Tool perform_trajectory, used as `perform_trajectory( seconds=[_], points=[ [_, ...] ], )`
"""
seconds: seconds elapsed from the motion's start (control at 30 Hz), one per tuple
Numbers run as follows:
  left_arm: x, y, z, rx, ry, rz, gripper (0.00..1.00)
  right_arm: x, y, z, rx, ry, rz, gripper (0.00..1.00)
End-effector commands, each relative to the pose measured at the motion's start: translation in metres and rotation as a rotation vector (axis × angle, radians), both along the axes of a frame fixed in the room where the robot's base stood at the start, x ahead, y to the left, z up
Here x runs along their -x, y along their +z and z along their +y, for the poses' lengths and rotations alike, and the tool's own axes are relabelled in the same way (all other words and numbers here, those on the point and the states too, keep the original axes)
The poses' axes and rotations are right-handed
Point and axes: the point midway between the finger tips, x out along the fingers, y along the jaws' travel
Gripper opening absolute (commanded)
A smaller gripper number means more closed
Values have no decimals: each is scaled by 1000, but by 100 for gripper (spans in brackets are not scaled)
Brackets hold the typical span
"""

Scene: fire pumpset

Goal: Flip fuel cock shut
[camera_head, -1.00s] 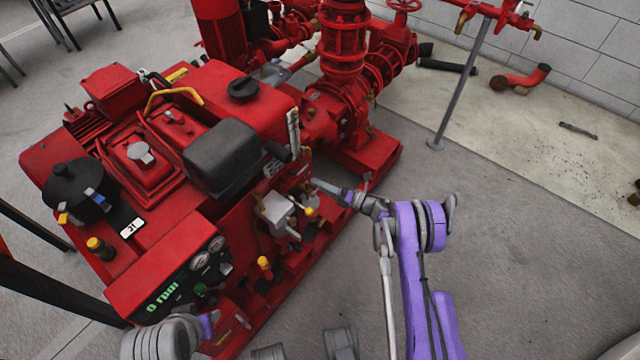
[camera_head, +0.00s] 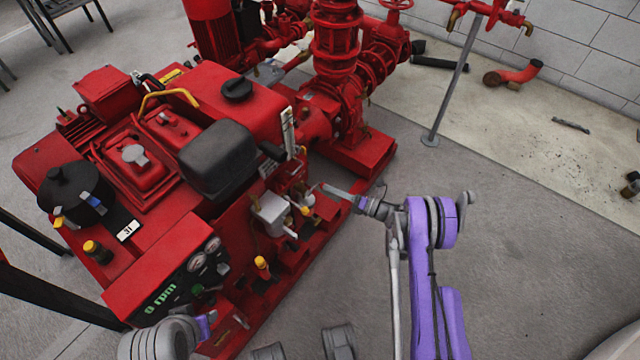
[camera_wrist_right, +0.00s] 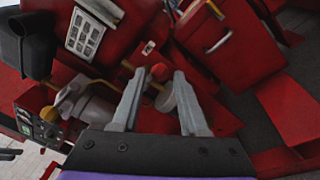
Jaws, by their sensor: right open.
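My right gripper (camera_head: 322,188) reaches in from the right to the near side of the red pumpset engine (camera_head: 130,250). In the right wrist view its two fingers (camera_wrist_right: 160,76) are apart, with nothing held. A small red knob (camera_wrist_right: 161,72) shows between and just beyond the fingertips, beside a yellow pipe and a pale round part (camera_wrist_right: 166,98). I cannot tell for sure whether this knob is the fuel cock's handle or whether a finger touches it. In the head view that spot is too small to make out.
A grey box-like part with a yellow-tipped lever (camera_head: 272,213) sits left of the right gripper. A gauge panel (camera_head: 185,275) is at the engine's near end. Red pump pipework (camera_head: 340,60) stands behind.

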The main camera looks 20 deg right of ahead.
Motion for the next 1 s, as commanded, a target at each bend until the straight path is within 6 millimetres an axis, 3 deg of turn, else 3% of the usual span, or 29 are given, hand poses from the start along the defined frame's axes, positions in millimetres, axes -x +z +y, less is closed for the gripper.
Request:
perform_trajectory(
  seconds=[0.13,0.33,0.9,1.0],
  points=[
    [0,2,0,0,0,-1,39,18,0,-21,0,-3,0,44],
    [0,3,0,0,0,-1,39,30,-1,-33,0,0,0,44],
    [0,3,0,0,0,-1,39,30,-1,-33,-1,0,1,44],
    [0,3,0,0,0,-1,39,23,11,-34,-19,-23,5,44]
  ],
)
